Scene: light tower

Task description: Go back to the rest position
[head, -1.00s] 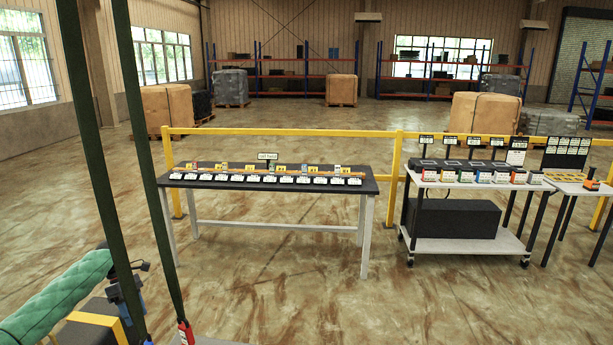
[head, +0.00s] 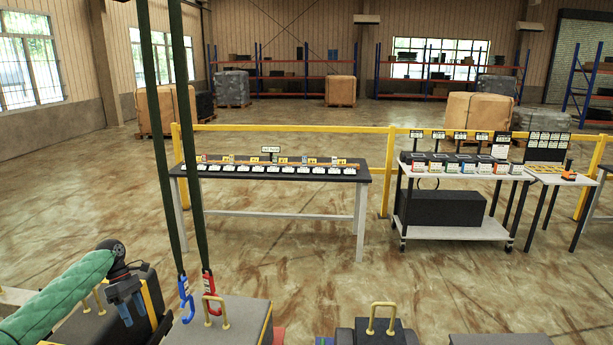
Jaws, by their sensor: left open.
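My left gripper (head: 128,304) is at the lower left, at the end of my arm in its green quilted sleeve (head: 62,295). It points down with its jaws open, and I see nothing between them. It is left of two dark hanging straps (head: 158,130), apart from their blue hook (head: 186,299) and red hook (head: 208,289). Dark equipment lies behind and below the gripper. My right gripper is not in view.
A grey block with a yellow handle (head: 216,311) is below the hooks; another yellow handle (head: 383,317) is at bottom centre. A dark-topped table (head: 270,174), a white cart (head: 455,229) and yellow railing (head: 285,128) stand ahead. Open floor (head: 300,265) lies between.

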